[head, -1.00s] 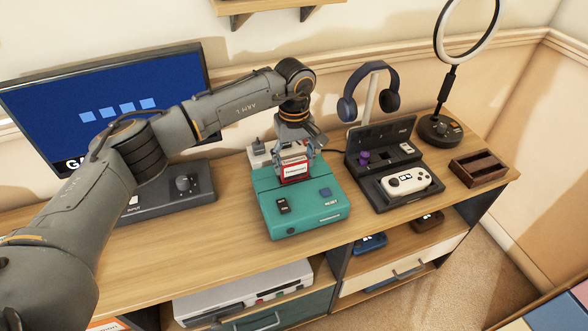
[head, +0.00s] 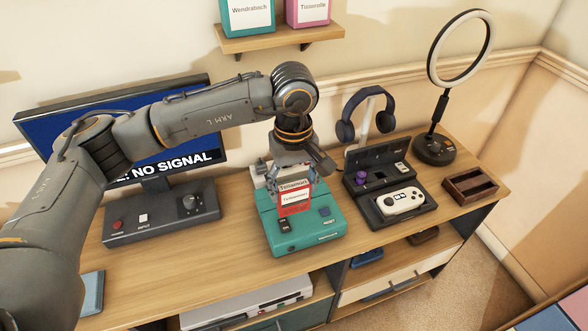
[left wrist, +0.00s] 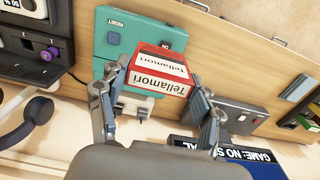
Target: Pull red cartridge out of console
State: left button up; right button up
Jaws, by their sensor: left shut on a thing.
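My right gripper is in neither view.
A monitor (head: 185,135) reading "NO SIGNAL" stands at the left behind a grey switch box (head: 160,222). To the right are a black case with a white controller (head: 402,201), headphones (head: 366,112), a ring light (head: 436,150) and a wooden tray (head: 470,190). A shelf (head: 280,38) hangs above.

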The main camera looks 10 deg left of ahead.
pick_arm(q)
notch_tip(320, 180, up, 7)
jog(key=s+p, duration=0.2)
jog(key=shift+s+d, duration=0.3)
jog(key=shift+s, duration=0.1)
dwell(0.8)
jog(key=shift+f, duration=0.1)
